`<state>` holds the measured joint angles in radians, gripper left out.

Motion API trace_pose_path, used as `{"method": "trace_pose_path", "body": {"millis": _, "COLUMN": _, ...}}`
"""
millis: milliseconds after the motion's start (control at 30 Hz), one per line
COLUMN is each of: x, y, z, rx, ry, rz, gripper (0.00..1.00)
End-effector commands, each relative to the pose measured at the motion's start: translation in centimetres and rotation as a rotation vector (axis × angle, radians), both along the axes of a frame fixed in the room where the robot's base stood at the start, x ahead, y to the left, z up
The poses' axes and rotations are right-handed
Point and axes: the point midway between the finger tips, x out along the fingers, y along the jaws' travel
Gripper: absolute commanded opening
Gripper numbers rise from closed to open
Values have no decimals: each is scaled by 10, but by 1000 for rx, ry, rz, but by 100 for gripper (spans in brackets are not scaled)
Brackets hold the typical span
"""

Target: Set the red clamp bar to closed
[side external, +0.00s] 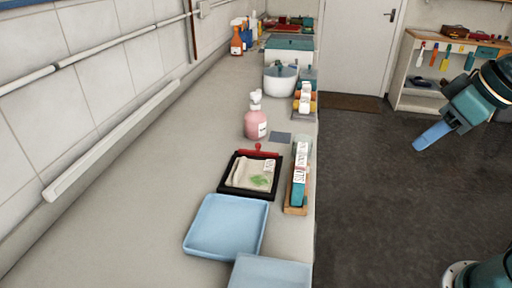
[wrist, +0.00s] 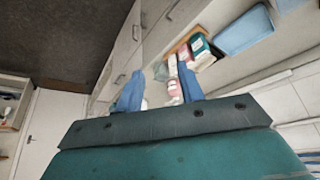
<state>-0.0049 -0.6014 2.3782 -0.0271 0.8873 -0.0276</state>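The red clamp bar (side external: 266,154) runs along the far edge of a black frame (side external: 227,189) on the counter, with a small red knob at its middle. A beige cloth (side external: 242,173) with a green leaf print lies inside the frame. The bar sits at the frame's edge, not across the middle of the cloth. My gripper (side external: 420,146) hangs over the floor to the right, well away from the bar. In the wrist view my gripper (wrist: 160,70) shows two blue fingers spread apart with nothing held. I cannot make out the bar clearly in the wrist view.
A pink bottle (side external: 256,124) stands just beyond the frame. A wooden holder (side external: 289,209) with a teal and white item stands to its right. Blue trays (side external: 222,226) lie in front. The counter's left side is clear.

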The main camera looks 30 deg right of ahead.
Motion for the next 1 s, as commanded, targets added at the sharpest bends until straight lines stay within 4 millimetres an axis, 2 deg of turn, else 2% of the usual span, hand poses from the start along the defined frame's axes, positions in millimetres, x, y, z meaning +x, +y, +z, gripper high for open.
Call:
{"method": "trace_pose_path", "body": {"millis": 233, "x": 60, "y": 9, "z": 16, "rx": -8, "ry": 20, "rz": 72, "gripper": 38}}
{"method": "trace_pose_path", "body": {"millis": 533, "x": 134, "y": 20, "z": 19, "rx": -15, "ry": 39, "rz": 159, "gripper": 38}}
{"method": "trace_pose_path", "body": {"millis": 767, "x": 192, "y": 30, "z": 9, "rx": -17, "ry": 54, "rz": 224, "gripper": 38}}
{"method": "trace_pose_path", "body": {"millis": 1000, "x": 251, "y": 41, "z": -14, "rx": -18, "ry": 67, "rz": 293, "gripper": 38}}
